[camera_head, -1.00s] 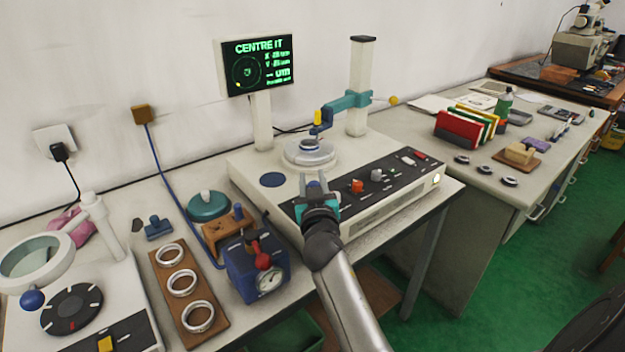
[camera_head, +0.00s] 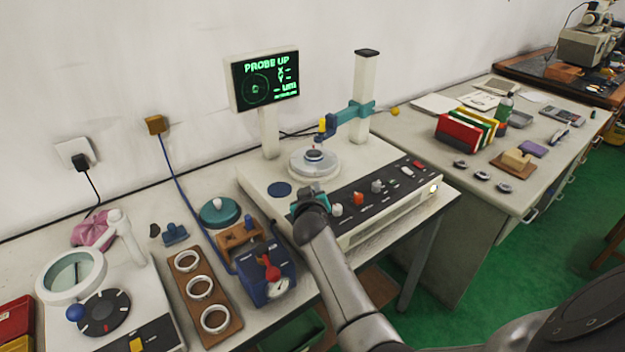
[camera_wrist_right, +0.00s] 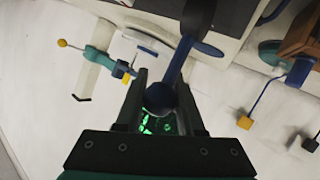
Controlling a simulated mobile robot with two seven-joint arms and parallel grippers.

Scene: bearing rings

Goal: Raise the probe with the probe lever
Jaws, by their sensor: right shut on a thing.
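The gauge machine (camera_head: 262,187) has a post (camera_head: 360,95) with a teal arm (camera_head: 355,112) that carries the probe (camera_head: 323,126). The probe is clear above a ring (camera_head: 315,154) on the round table (camera_head: 314,166). The screen (camera_head: 264,80) reads PROBE UP. My right gripper (camera_head: 310,197) is at the machine's front left edge. In the right wrist view its fingers close about the dark ball end (camera_wrist_right: 160,96) of a blue lever (camera_wrist_right: 178,65), which I take as the probe lever. The head view hides this lever behind the gripper. My left gripper is out of view.
A wooden board with several rings (camera_head: 178,272), a blue gauge box (camera_head: 266,270) with a red knob and a magnifier lamp (camera_head: 72,273) stand to the left. Control knobs (camera_head: 358,198) lie just right of my gripper. A second table (camera_head: 480,205) is at the right.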

